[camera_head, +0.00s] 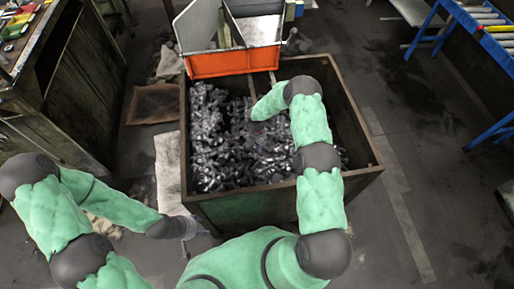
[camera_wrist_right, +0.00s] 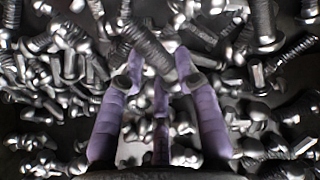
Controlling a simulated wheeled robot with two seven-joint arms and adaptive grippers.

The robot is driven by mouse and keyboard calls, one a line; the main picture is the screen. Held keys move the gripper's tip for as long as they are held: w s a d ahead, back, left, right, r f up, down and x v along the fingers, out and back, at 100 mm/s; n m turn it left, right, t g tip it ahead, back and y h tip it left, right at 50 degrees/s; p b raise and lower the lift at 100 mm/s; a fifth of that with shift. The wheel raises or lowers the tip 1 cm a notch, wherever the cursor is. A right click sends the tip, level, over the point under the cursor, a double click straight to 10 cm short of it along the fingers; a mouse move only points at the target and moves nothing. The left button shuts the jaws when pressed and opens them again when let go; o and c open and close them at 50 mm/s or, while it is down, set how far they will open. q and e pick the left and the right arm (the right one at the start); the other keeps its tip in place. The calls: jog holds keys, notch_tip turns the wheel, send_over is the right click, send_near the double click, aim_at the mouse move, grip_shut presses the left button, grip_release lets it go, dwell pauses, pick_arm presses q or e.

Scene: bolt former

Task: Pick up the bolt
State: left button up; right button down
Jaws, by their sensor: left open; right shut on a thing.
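Many grey metal bolts (camera_head: 222,140) lie heaped in a large dark metal bin. My right arm reaches down into the bin, and its gripper is hidden behind the arm in the head view. In the right wrist view, my right gripper (camera_wrist_right: 160,68), with purple fingers, is shut on a bolt (camera_wrist_right: 150,46). The threaded shank of this bolt lies slantwise at the fingertips, with other bolts close around and behind it. I cannot tell whether it is clear of the heap. My left gripper (camera_head: 188,228) is open and empty, outside the bin near its front left corner.
The bin (camera_head: 365,150) has high walls around my right arm. An orange tray (camera_head: 218,64) with metal panels stands at its back edge. A dark cabinet (camera_head: 85,100) is at the left and a blue-framed rack (camera_head: 432,25) at the upper right. The floor right of the bin is clear.

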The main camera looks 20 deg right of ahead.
jog(key=w+a+r+p, duration=0.1)
jog(key=w+a+r, duration=0.6)
jog(key=a, duration=0.5)
notch_tip(320, 180, up, 3)
jog(key=shift+w+f, duration=0.15)
jog(key=shift+w, duration=0.05)
jog(key=shift+d, duration=0.1)
